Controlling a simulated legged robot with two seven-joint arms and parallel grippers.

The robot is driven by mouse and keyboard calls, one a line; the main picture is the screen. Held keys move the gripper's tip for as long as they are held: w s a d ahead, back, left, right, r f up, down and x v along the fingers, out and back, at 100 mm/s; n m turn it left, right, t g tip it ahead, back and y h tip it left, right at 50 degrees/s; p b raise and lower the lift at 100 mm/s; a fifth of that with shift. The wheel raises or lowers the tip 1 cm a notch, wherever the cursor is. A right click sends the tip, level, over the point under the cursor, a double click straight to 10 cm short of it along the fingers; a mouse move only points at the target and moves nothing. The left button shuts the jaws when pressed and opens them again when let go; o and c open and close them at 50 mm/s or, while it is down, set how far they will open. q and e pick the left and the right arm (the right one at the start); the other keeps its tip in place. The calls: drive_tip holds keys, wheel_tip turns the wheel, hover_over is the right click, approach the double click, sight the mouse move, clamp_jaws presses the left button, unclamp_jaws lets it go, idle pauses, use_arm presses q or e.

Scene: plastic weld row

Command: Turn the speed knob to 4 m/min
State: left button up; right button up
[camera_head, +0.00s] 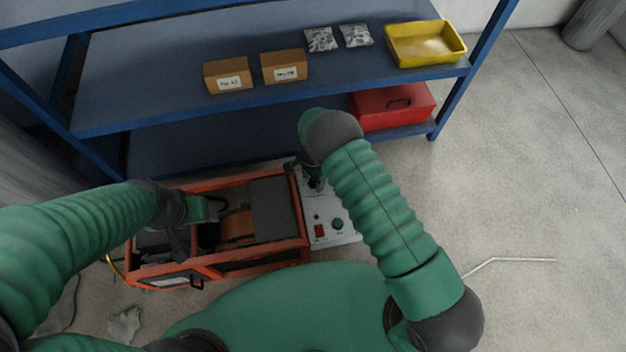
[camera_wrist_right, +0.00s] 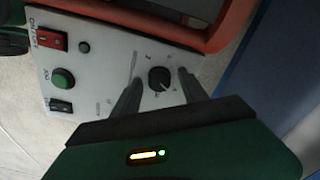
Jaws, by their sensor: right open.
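The speed knob (camera_wrist_right: 159,79) is a round black knob with a light pointer mark on the white control panel (camera_wrist_right: 100,62). Small scale marks surround it, too small to read. My right gripper (camera_wrist_right: 159,75) is open, with one finger on each side of the knob. I cannot tell whether the fingers touch it. In the head view the right gripper (camera_head: 305,168) is over the far end of the panel (camera_head: 345,237), and the knob cannot be made out clearly there. My left gripper (camera_head: 192,212) is at the orange-framed machine (camera_head: 222,270); its fingers are unclear.
The panel also carries a red switch (camera_wrist_right: 52,41), a green button (camera_wrist_right: 63,79) and a black switch (camera_wrist_right: 61,106). A blue shelf (camera_head: 160,100) stands behind, with two cardboard boxes (camera_head: 228,75), a yellow tray (camera_head: 425,62) and a red case (camera_head: 392,108). Floor at right is mostly clear.

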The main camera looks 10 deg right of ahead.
clamp_jaws()
idle(0.3)
drive_tip(key=shift+r+n, duration=0.1)
drive_tip(key=shift+n, duration=0.2)
drive_tip(key=n, duration=0.4)
drive_tip(key=shift+p, duration=0.35)
drive_tip(key=n, duration=0.5)
drive_tip(key=shift+n, duration=0.4)
drive_tip(key=n, duration=0.5)
drive_tip(key=shift+w+p, duration=0.1)
drive_tip(key=shift+p, duration=0.2)
drive_tip(key=n, duration=0.6)
